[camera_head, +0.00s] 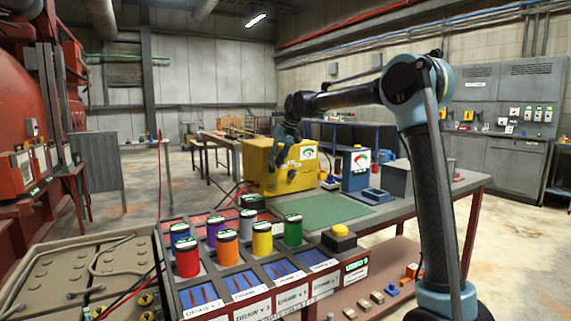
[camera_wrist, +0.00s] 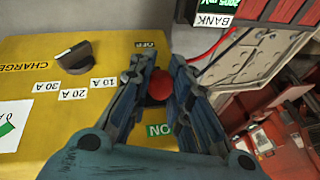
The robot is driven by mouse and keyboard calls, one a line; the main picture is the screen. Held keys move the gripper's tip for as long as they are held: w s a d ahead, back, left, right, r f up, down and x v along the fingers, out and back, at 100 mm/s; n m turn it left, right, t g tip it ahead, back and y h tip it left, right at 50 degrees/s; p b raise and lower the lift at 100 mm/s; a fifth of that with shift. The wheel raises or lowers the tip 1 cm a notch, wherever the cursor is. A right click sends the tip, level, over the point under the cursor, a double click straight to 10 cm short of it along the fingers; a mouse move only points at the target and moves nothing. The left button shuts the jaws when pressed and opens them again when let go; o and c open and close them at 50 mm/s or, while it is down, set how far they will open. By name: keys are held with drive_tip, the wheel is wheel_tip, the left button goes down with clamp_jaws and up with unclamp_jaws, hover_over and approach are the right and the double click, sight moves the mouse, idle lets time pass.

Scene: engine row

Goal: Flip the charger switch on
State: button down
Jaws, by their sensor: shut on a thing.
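The yellow charger (camera_head: 265,178) stands at the far end of the bench and fills much of the wrist view (camera_wrist: 60,105). The red round knob of its switch (camera_wrist: 160,86) lies between an OFF label (camera_wrist: 153,44) and a green ON label (camera_wrist: 159,129), which read upside down. Which way the switch leans is hard to tell. My gripper (camera_wrist: 160,68) is shut on the red knob, one finger on each side. The switch's base is hidden.
A black selector knob (camera_wrist: 73,56) sits on the charger near the 10, 20 and 30 A labels. A blue meter box (camera_head: 356,170) stands right of the charger. A green mat (camera_head: 320,211) and coloured cans (camera_head: 227,247) are nearer. Red and black cables run left of the charger.

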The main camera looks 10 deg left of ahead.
drive_tip(key=shift+w+d, duration=0.1)
drive_tip(key=shift+w, duration=0.2)
drive_tip(key=c, duration=1.5)
unclamp_jaws()
drive_tip(key=shift+o, duration=0.2)
drive_tip(key=shift+s, duration=0.1)
drive_tip(key=shift+r, duration=0.1)
drive_tip(key=shift+d+r, duration=0.1)
drive_tip(key=shift+r, duration=0.15)
drive_tip(key=v, duration=1.1)
drive_tip(key=shift+d, duration=0.15)
